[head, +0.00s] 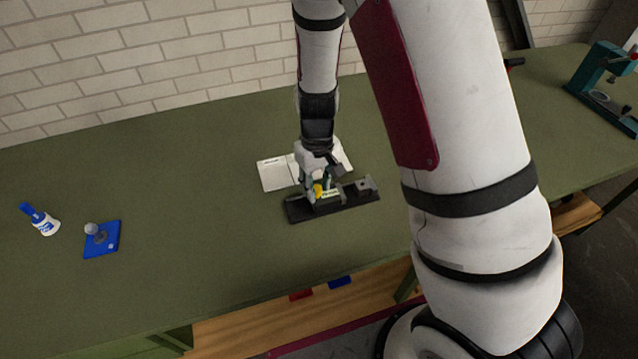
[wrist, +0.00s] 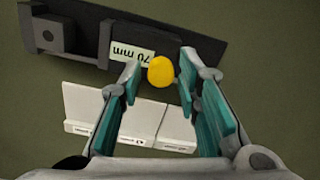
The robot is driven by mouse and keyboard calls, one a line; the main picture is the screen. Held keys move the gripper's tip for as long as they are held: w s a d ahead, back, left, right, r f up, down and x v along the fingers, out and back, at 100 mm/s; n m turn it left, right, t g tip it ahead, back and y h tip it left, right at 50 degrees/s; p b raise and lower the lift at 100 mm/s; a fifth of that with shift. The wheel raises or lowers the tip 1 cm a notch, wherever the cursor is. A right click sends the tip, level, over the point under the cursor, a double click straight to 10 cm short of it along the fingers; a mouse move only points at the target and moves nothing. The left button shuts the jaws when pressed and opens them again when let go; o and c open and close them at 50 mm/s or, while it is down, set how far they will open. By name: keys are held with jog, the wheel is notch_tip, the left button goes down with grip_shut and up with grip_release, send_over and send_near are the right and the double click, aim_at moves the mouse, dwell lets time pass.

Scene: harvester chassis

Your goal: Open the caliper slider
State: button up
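The caliper is a long dark base (head: 359,197) lying on the green bench; it also shows across the top of the wrist view (wrist: 190,34). A raised block (wrist: 52,35) stands near one end. A pale label reading "70 mm" (wrist: 132,54) is on its slider part. A round yellow knob (wrist: 161,71) sits beside the label and also shows in the head view (head: 318,190). My gripper (wrist: 160,68) is open, with its teal-padded fingers on either side of the knob and visible gaps. In the head view my gripper (head: 324,184) partly hides the caliper.
A teal press (head: 600,82) stands far right.

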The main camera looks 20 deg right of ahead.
dwell(0.3)
notch_tip(320, 180, up, 12)
dwell(0.5)
dwell(0.3)
notch_tip(320, 180, up, 13)
jog(key=m+t+y, duration=0.1)
jog(key=t, duration=0.2)
send_over(317, 188)
jog(key=s+d, duration=0.1)
jog(key=s, duration=0.6)
jog(key=s+d+r+m+t, duration=0.1)
jog(key=s+r, duration=0.2)
jog(key=s, duration=0.2)
jog(key=s+d+r+m+t+h, duration=0.1)
jog(key=s+r, duration=0.2)
jog(key=s, duration=0.3)
jog(key=shift+s+d+r+t+b, duration=0.2)
jog(key=shift+d+t+b, duration=0.1)
jog(key=shift+b, duration=0.1)
